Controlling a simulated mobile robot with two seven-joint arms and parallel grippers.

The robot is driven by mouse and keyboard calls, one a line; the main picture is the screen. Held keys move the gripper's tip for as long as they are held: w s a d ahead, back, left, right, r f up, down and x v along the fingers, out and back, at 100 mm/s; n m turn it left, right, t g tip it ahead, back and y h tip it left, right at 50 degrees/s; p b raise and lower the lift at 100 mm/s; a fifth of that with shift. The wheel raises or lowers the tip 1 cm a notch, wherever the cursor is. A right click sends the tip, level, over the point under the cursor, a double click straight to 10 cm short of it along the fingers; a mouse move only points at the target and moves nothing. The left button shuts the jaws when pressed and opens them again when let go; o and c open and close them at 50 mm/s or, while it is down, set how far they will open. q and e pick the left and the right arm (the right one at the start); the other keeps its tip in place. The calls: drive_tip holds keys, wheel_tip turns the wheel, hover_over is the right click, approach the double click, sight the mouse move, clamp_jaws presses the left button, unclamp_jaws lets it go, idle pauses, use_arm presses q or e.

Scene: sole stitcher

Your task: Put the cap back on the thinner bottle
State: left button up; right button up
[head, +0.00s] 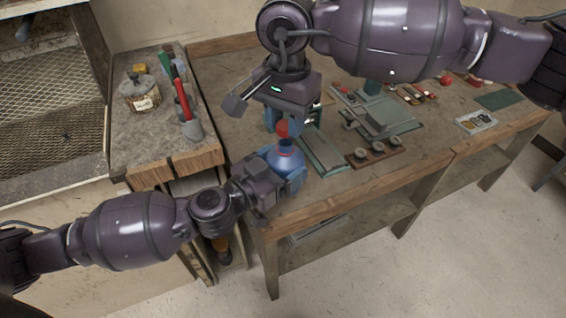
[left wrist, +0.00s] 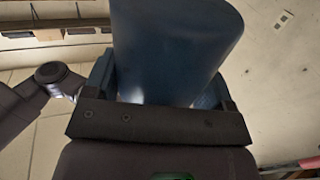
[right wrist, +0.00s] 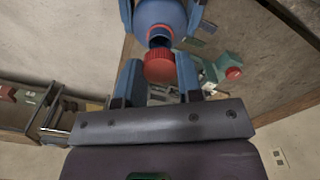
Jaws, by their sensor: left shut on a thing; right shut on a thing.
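A blue bottle (head: 284,161) is held over the front left corner of the workbench by my left gripper (head: 287,177). The bottle's body fills the top of the left wrist view (left wrist: 177,45), between the shut fingers. My right gripper (head: 289,121) is above it, shut on a red cap (head: 282,129). In the right wrist view the cap (right wrist: 160,68) sits between the fingertips, close to the bottle's open neck (right wrist: 159,37). A small gap seems to part the cap from the neck; I cannot tell if they line up exactly.
The workbench (head: 235,130) carries grey-green trays (head: 322,152), a wooden holder with round pieces (head: 373,154) and a green mat (head: 499,99). A side bench at left holds a jar (head: 140,93) and a cup of tools (head: 192,129).

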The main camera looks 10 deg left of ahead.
drive_tip(key=shift+f, duration=0.35)
idle(0.6)
drive_tip(key=shift+f, duration=0.85)
drive_tip(key=shift+f, duration=0.55)
